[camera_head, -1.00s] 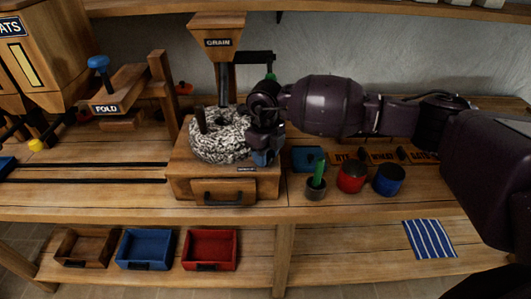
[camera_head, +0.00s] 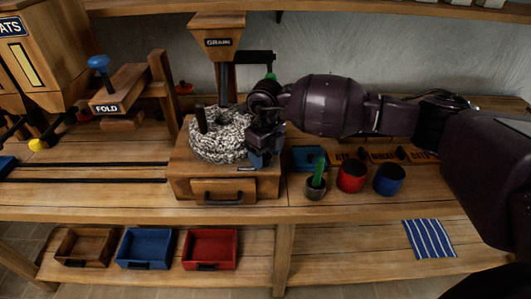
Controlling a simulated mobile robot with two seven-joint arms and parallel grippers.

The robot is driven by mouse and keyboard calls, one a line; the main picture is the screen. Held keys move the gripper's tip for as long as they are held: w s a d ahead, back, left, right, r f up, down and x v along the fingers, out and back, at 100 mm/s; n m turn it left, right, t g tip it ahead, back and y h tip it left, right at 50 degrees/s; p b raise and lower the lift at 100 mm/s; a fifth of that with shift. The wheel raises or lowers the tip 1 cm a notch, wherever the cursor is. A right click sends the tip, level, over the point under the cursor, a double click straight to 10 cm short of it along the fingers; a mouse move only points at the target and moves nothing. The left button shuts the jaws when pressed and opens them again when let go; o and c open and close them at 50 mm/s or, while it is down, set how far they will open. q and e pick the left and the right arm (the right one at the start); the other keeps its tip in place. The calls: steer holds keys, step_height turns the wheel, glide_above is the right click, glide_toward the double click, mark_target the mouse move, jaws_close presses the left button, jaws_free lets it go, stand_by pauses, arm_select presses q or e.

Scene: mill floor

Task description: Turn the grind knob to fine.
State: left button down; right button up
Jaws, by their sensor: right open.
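The mill stands on the bench, with a round speckled millstone (camera_head: 222,141) on a wooden base (camera_head: 190,168) that has a drawer (camera_head: 223,191). The grain hopper (camera_head: 218,40) is above it. My right gripper (camera_head: 260,155) points down at the right side of the stone, just above the base's front right part. It is open. The grind knob is not clearly visible; my gripper covers that part of the base. A small dark label (camera_head: 247,168) shows below the gripper. My left gripper is not in view.
A cup with a green-handled tool (camera_head: 316,187), a red jar (camera_head: 351,177) and a blue jar (camera_head: 389,180) stand right of the mill. Wooden, blue and red trays (camera_head: 209,250) and a striped cloth (camera_head: 430,239) lie on the lower shelf. A fold lever (camera_head: 118,88) is at left.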

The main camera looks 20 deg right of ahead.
mark_target(266, 155)
steer(key=shift+r, duration=0.1)
step_height(266, 155, up, 11)
steer(key=shift+f+b, duration=0.2)
steer(key=shift+b, duration=0.1)
stand_by(0.5)
